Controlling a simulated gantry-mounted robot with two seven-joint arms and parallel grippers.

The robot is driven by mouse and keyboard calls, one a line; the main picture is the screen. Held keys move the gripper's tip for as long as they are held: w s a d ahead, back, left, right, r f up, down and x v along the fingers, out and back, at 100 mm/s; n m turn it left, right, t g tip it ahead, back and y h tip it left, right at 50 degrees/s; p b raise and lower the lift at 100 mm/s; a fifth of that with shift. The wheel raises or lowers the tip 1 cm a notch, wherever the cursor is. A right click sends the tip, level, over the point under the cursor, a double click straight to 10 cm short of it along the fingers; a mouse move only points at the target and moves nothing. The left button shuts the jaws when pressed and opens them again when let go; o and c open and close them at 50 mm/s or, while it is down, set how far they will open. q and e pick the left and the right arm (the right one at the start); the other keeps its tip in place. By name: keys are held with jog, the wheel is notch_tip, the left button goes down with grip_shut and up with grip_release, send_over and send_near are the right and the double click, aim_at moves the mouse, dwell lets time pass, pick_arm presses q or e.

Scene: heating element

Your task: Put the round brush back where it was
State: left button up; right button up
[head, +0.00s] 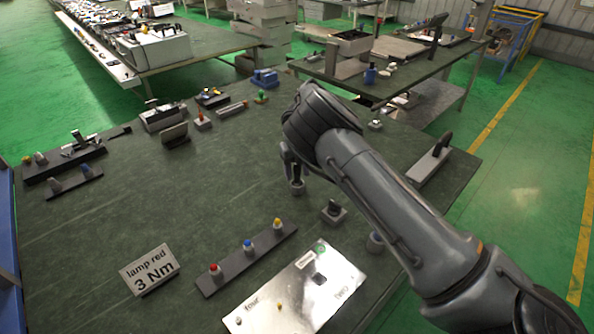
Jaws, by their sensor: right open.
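My right gripper (291,170) is at the middle of the dark green table (190,220), its arm coming in from the lower right. It points down and is open. A small dark upright piece in a round grey base (297,185) stands right at its fingertips. This may be the round brush in its holder, but it is too small and partly covered to be sure. I cannot tell whether the fingers touch it. My left gripper is not in view.
A grey block with a black knob (334,212) stands close to the right of the gripper. In front are a strip with red, blue and yellow knobs (247,258), a shiny metal plate (300,290) and a "lamp red 3 Nm" sign (149,270). The table's left middle is clear.

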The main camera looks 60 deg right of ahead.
jog(key=shift+r, duration=0.1)
notch_tip(320, 180, up, 11)
jog(key=p, duration=0.2)
jog(key=shift+p, duration=0.3)
jog(key=shift+r, duration=0.55)
